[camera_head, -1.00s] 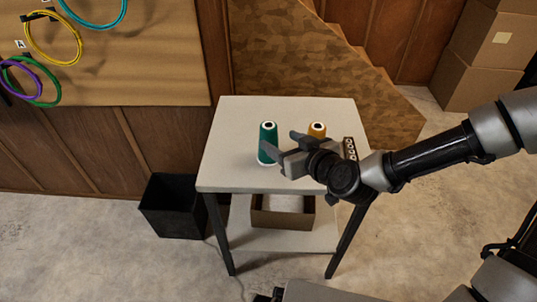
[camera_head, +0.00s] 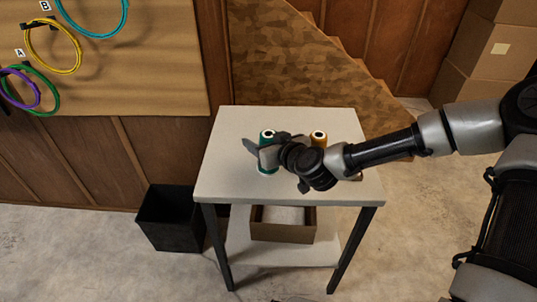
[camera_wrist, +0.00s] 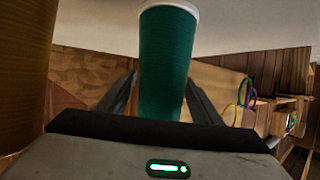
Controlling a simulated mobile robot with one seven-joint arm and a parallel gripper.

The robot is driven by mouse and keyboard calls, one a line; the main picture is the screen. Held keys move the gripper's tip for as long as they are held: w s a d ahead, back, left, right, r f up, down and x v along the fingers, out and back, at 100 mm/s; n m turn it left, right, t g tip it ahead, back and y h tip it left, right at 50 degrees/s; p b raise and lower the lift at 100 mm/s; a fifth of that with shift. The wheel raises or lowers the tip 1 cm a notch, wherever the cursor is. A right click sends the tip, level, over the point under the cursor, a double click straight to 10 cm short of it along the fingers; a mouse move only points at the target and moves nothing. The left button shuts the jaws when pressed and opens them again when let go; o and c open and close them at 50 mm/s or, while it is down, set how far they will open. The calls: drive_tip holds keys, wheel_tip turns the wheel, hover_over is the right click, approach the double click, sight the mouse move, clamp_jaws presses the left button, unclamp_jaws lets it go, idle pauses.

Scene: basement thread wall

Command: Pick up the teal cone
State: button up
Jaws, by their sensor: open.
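The teal cone (camera_head: 267,137) stands upright on the small white table (camera_head: 228,180). My gripper (camera_head: 262,150) is in front of it and hides part of it in the head view. In the wrist view the teal cone (camera_wrist: 166,62) stands between the two open fingers (camera_wrist: 160,95), with a finger to each side. I cannot tell whether either finger touches it. An orange cone (camera_head: 319,139) stands to the right of the teal one, partly behind my gripper.
A brown blurred shape, likely the orange cone (camera_wrist: 22,70), is close at the left in the wrist view. An open cardboard box (camera_head: 284,231) is on the table's lower shelf. A black bin (camera_head: 170,218) stands on the floor at left. The tabletop's left side is clear.

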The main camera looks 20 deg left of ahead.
drive_tip(key=c, duration=1.2)
drive_tip(key=shift+r, duration=0.1)
